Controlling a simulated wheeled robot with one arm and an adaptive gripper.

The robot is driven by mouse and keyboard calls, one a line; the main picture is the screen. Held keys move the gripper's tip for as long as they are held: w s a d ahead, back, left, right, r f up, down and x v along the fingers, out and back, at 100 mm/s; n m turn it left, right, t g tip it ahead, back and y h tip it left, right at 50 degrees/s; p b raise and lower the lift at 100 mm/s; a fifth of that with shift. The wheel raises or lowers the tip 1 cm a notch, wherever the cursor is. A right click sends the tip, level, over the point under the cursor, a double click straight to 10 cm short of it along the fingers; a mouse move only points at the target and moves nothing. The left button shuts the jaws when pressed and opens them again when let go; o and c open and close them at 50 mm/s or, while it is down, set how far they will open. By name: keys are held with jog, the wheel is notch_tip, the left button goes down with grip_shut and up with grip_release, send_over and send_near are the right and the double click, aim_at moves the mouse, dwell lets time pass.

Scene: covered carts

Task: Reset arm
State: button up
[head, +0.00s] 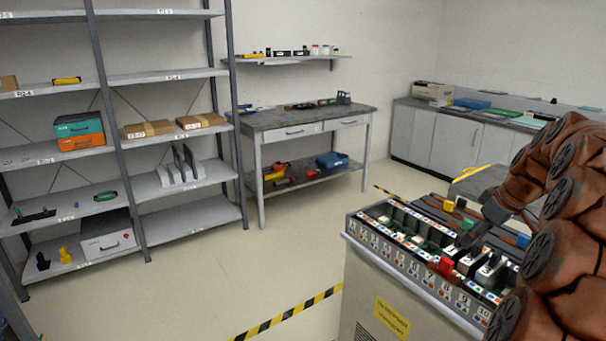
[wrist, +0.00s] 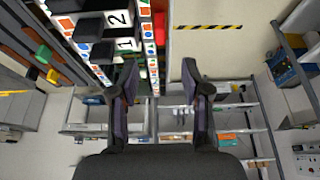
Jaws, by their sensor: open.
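My gripper (head: 468,238) hangs low over the numbered cart (head: 392,268) at the right of the head view. In the wrist view my gripper (wrist: 160,78) has its two dark fingers spread apart with nothing between them. My brown arm comes in from the right edge and hides the cart's right end. White modules marked 1 and 2 (wrist: 118,20) show at the top left of the wrist view. Whether the fingers touch anything on the cart is hard to tell.
A grey shelf rack (head: 120,76) with boxes stands at left. A workbench (head: 300,118) and a wall shelf (head: 290,59) are at the back, with a long counter (head: 455,124) at back right. Yellow-black tape (head: 285,315) marks the floor. Open floor lies between rack and cart.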

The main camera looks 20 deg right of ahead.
jog(key=s+a+r+g+p, duration=0.1)
jog(key=s+a+g+p, duration=0.15)
jog(key=a, duration=1.15)
jog(key=s+a+g+p, duration=0.1)
jog(key=s+a, duration=0.2)
jog(key=a, duration=1.1)
jog(key=s+a+f+m, duration=0.1)
jog(key=s+a, duration=0.2)
jog(key=s, duration=0.3)
jog(key=s+a+f+m+g+p, duration=0.1)
jog(key=s+a+f, duration=0.1)
jog(key=s+a, duration=0.2)
jog(key=s+a+f+m+g+h+p, duration=0.1)
jog(key=s+a, duration=0.2)
jog(key=s, duration=0.7)
jog(key=shift+a+f, duration=0.2)
jog(key=shift+a, duration=0.2)
jog(key=shift+g, duration=0.25)
